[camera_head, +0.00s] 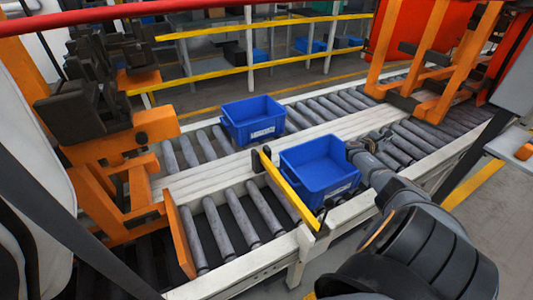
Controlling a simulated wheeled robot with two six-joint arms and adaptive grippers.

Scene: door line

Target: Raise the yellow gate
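The yellow gate (287,191) is a flat yellow bar with a dark edge. It lies low across the near roller lane, just left of the near blue bin (318,180). A black mount (256,160) stands by its far end, and a small dark piece shows at its near end (322,214). My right arm comes in from the lower right, and its gripper (356,150) is at the right rim of the near bin, apart from the gate. Its fingers are small and partly hidden, so I cannot tell whether they are open. My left gripper is not in view.
A second blue bin (253,119) sits on the far roller lane. Orange machine frames stand at the left (122,180) and back right (440,60). Yellow rails (250,65) run behind. Rollers left of the gate (222,226) are bare.

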